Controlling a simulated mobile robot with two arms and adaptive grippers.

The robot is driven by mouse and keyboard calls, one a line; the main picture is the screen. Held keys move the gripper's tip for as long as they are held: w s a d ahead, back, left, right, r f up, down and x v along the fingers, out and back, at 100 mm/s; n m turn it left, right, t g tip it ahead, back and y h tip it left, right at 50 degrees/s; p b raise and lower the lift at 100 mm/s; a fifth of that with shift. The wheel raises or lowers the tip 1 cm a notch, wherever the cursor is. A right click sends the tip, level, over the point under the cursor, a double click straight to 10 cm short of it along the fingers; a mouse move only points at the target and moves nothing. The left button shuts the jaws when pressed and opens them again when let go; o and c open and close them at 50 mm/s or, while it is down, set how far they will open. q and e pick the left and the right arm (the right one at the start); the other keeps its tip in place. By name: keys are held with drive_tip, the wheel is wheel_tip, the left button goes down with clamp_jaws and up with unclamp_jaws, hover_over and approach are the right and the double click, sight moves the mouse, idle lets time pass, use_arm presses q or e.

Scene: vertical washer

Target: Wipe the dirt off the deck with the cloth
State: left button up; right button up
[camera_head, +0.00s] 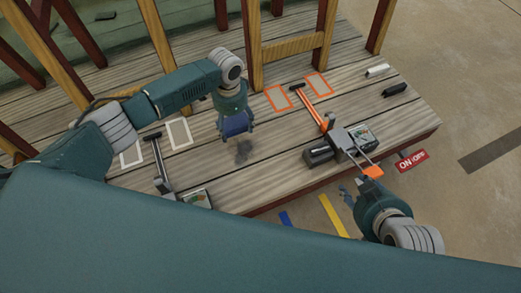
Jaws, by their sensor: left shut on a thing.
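The deck (200,95) is a platform of weathered wooden planks. A dark smudge of dirt (243,153) lies on its planks near the middle. My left gripper (236,126) points down just behind the smudge and is shut on a blue cloth (238,125). The cloth is bunched under the fingers, low over the planks; I cannot tell whether it touches them. My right gripper (347,195) is off the deck's front right edge, and its finger opening is too small to read.
Wooden posts and rails (292,47) stand on the deck's back side. An orange-handled tool (310,110) and a grey device (350,143) sit at right. Another black-handled tool (160,163) is at left. A white cylinder (377,70) and a black one (395,89) lie near the right edge.

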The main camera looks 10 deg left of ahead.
use_arm(q)
drive_tip(key=shift+r+p, duration=0.65)
drive_tip(key=shift+p, duration=0.1)
drive_tip(key=shift+r+p, duration=0.55)
drive_tip(key=shift+p, duration=0.15)
use_arm(e)
drive_tip(key=s+d+f+g, duration=0.1)
drive_tip(key=s+g, duration=0.1)
drive_tip(key=s, duration=0.2)
drive_tip(key=s+d+g+h, duration=0.1)
drive_tip(key=s+g, duration=0.1)
drive_tip(key=s, duration=0.3)
drive_tip(key=shift+d+f, duration=0.35)
drive_tip(key=shift+d, duration=0.05)
